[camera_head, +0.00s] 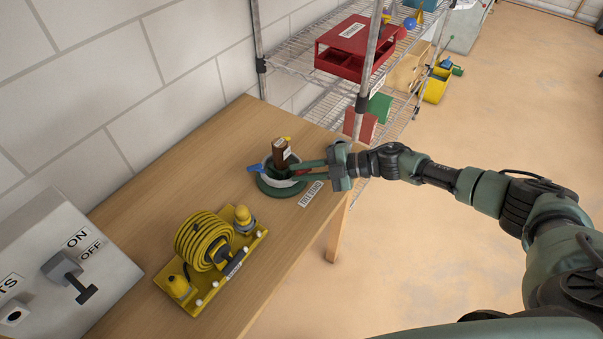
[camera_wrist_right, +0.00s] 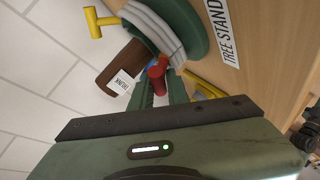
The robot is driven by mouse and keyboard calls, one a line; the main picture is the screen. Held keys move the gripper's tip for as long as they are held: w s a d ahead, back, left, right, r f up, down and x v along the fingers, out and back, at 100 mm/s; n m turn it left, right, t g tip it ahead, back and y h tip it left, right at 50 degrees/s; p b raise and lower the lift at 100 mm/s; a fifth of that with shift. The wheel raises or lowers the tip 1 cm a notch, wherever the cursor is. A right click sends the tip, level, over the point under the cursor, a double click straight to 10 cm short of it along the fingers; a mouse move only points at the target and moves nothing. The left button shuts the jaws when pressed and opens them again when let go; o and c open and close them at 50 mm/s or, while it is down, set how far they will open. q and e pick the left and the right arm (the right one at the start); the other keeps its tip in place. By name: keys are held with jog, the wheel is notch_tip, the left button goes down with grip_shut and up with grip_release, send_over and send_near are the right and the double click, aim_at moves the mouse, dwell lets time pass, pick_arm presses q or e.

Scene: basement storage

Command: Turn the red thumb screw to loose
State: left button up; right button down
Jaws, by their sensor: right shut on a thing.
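The tree stand has a green base (camera_head: 272,188) with a pale ring and a brown trunk (camera_head: 281,152) standing in it, tilted. The red thumb screw (camera_wrist_right: 157,76) is on the near side of the stand; a bit of red (camera_head: 303,171) shows in the head view. My right gripper (camera_head: 301,171) reaches in from the right, its two green fingers (camera_wrist_right: 162,92) shut on the red thumb screw. The fingers hide part of the screw. A blue screw (camera_head: 257,168) sticks out at the left and a yellow one (camera_wrist_right: 103,22) at the far side. My left gripper is out of view.
A "TREE STAND" label (camera_head: 311,194) lies beside the base. A yellow board with a coiled hose (camera_head: 204,241) sits nearer on the wooden table (camera_head: 150,200). A grey switch box (camera_head: 60,260) is at the left. A wire shelf with a red bin (camera_head: 347,47) stands behind.

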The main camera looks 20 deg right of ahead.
aim_at(306, 171)
jog(key=shift+n+g+b, duration=1.1)
jog(key=shift+n+g, duration=0.6)
jog(key=shift+n, duration=0.9)
jog(key=c, duration=1.4)
grip_release()
jog(key=b+v, duration=0.1)
jog(key=v, duration=0.5)
jog(key=shift+d+r+b, duration=0.15)
jog(key=shift+d+b, duration=0.15)
jog(key=shift+b, duration=0.05)
jog(key=shift+s+d+r, duration=0.15)
jog(key=shift+d+r, duration=0.25)
jog(key=shift+d, duration=0.05)
jog(key=shift+d+h, duration=0.15)
jog(key=shift+h, duration=0.15)
